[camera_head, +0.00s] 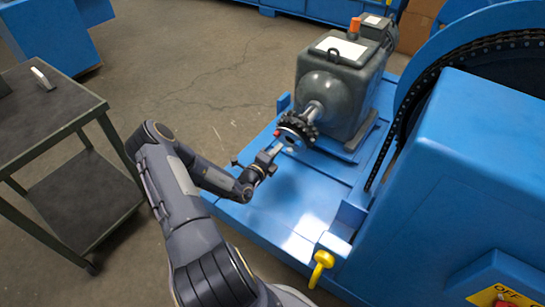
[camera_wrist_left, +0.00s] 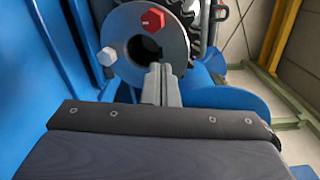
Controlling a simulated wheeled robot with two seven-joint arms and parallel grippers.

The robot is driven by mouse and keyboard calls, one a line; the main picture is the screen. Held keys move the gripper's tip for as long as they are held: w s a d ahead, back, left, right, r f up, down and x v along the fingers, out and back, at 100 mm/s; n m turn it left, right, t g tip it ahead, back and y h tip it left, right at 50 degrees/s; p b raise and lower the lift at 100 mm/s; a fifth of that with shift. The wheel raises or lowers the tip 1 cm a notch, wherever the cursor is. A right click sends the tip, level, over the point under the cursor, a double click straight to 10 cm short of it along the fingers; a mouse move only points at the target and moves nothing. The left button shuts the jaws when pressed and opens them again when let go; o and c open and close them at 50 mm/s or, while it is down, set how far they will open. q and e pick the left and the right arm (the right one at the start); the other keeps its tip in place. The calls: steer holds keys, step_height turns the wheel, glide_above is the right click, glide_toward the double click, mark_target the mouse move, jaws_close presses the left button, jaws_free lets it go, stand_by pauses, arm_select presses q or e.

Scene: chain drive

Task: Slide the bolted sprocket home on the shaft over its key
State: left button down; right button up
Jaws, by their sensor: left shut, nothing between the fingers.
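The dark toothed sprocket (camera_head: 299,128) sits around the silver shaft (camera_head: 314,110) of the grey gear motor, with a length of bare shaft between it and the housing. In the left wrist view its round metal hub (camera_wrist_left: 118,28) faces me, with a red bolt head (camera_wrist_left: 153,19), a pale bolt head (camera_wrist_left: 107,57) and a dark central bore. Sprocket teeth (camera_wrist_left: 228,20) show behind the hub. My left gripper (camera_head: 278,149) is shut and empty, its fingertips (camera_wrist_left: 160,70) close in front of the hub's lower part. Contact cannot be told. The key is not visible.
The grey gear motor (camera_head: 335,92) stands on a blue base plate (camera_head: 300,200). A blue housing (camera_head: 450,180) with a large chain wheel (camera_head: 400,120) rises at right, with a yellow knob (camera_head: 321,262) at its front. A dark cart (camera_head: 45,115) stands at left.

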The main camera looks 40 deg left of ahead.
arm_select(q)
steer(key=shift+w+a+b, duration=0.15)
steer(key=shift+w+b, duration=0.2)
steer(key=shift+w, duration=0.85)
steer(key=shift+w+a, duration=0.15)
steer(key=shift+w, duration=1.1)
steer(key=shift+w+a, duration=0.1)
steer(key=shift+w, duration=1.1)
steer(key=shift+w+a+r+b, duration=0.1)
steer(key=shift+w+b, duration=0.2)
steer(key=shift+s, duration=0.15)
steer(key=s+d+p, duration=0.1)
steer(key=s+p, duration=0.3)
steer(key=s, duration=0.6)
steer(key=shift+d, duration=0.15)
